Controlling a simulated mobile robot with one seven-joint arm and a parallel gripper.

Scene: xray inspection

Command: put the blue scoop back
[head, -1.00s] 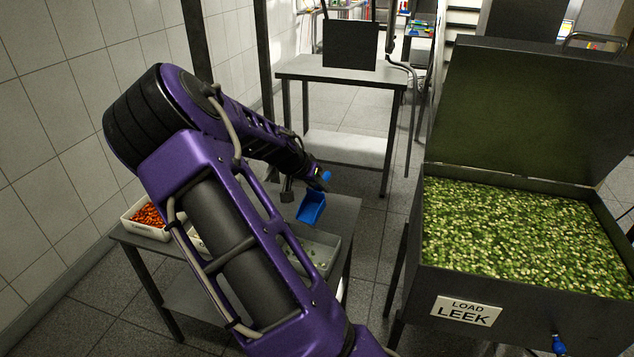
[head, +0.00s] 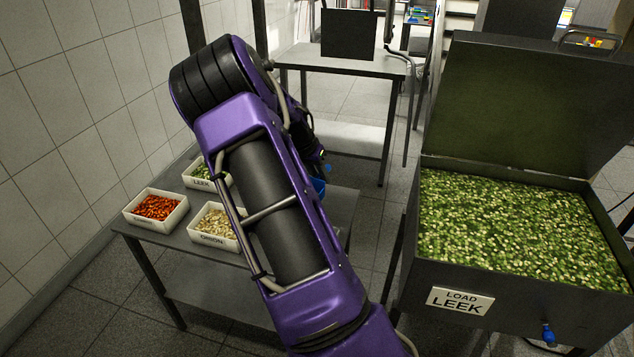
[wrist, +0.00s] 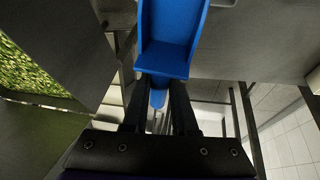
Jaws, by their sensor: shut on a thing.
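My gripper (wrist: 158,88) is shut on the handle of the blue scoop (wrist: 172,30). In the wrist view the scoop's open bowl points away from my fingers, at the top of the picture. In the head view my purple arm hides most of the scoop; a bit of its blue bowl (head: 318,186) shows just right of the arm, over the right part of the low grey table (head: 341,203). I cannot tell how high above the table it is. The right part of the tabletop is largely behind my arm.
On the low table stand white bins of carrot (head: 157,206), onion (head: 213,224) and leek (head: 206,173). A dark open hopper of leek (head: 515,225) stands at the right. A taller grey table (head: 340,62) stands behind. A tiled wall is on the left.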

